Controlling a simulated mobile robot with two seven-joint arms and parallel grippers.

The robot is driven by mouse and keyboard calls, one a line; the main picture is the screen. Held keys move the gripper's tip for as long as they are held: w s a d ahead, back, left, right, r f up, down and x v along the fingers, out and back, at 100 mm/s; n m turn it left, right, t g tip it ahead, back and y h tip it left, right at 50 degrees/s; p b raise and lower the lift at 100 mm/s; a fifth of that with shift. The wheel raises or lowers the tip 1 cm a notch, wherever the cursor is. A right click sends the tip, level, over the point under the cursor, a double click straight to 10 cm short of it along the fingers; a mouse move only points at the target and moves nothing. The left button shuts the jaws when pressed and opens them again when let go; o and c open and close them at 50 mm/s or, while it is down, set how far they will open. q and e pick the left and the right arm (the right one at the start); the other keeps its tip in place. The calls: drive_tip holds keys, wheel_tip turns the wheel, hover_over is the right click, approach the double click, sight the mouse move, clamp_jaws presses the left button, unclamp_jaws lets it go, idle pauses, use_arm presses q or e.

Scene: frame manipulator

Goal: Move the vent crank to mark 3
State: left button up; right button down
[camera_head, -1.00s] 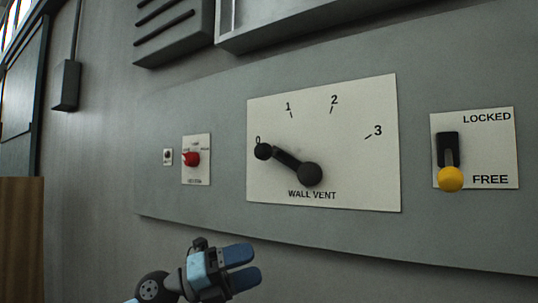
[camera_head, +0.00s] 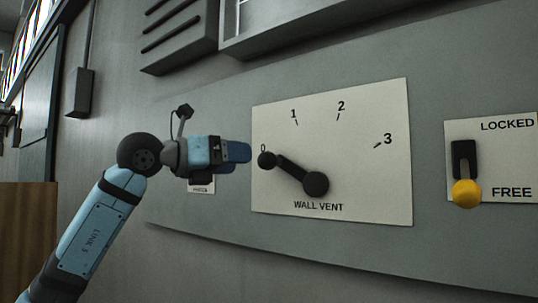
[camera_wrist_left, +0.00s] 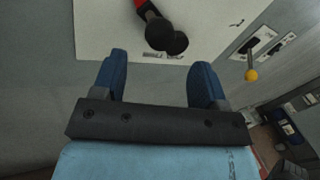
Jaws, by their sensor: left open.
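The black vent crank (camera_head: 292,173) is on the white WALL VENT plate (camera_head: 360,180). Its hub (camera_head: 315,184) is at the lower middle, and its knob (camera_head: 266,160) is at mark 0, at the left. Mark 3 (camera_head: 388,138) is at the plate's right. My left gripper (camera_head: 238,158) is open and empty just left of the knob in the head view. In the left wrist view, its two blue fingers (camera_wrist_left: 160,65) are apart, with the dark crank (camera_wrist_left: 158,33) beyond them. My right gripper is not in view.
A lock lever with a yellow knob (camera_head: 467,193) is at FREE, right of the plate; the knob also shows in the left wrist view (camera_wrist_left: 251,75). A louvred box (camera_head: 180,35) is above. My left arm mostly hides a small plate (camera_head: 201,189). The panel below the crank is clear.

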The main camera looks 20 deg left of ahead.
sight(260, 160)
use_arm(q)
drive_tip(key=p+x, duration=0.2)
drive_tip(key=x, duration=0.6)
drive_tip(key=shift+w+d, duration=0.2)
